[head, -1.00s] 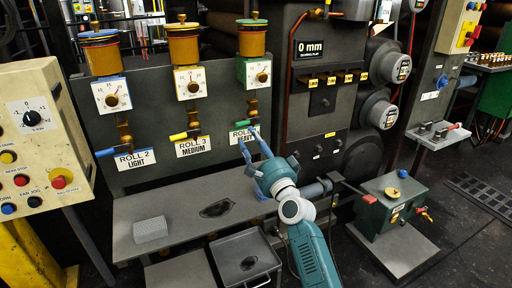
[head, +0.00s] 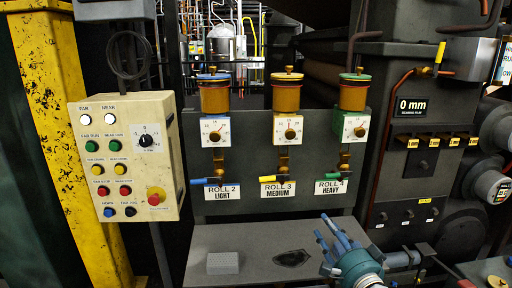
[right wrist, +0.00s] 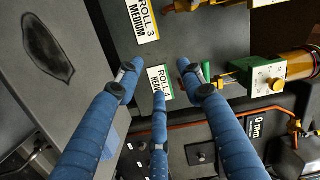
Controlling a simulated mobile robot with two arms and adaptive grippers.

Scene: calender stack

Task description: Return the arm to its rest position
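My right gripper (head: 333,232) is in the lower right of the head view, over the grey bench and below the Roll 4 Heavy label (head: 331,187). Its blue fingers are spread and hold nothing. In the right wrist view the gripper (right wrist: 158,76) also shows open, with its fingertips in front of the Roll 4 Heavy label (right wrist: 161,82). The green valve handle (right wrist: 206,70) shows beside one finger there. Most of my right arm is cut off by the lower edge of the head view. My left gripper is not in view.
A grey bench (head: 245,243) holds a light grey block (head: 223,263) and a dark patch (head: 292,258). A cream control box (head: 130,160) and yellow column (head: 62,140) stand left. Three oilers with dials stand above the panel (head: 233,120). Machine housing (head: 425,160) stands right.

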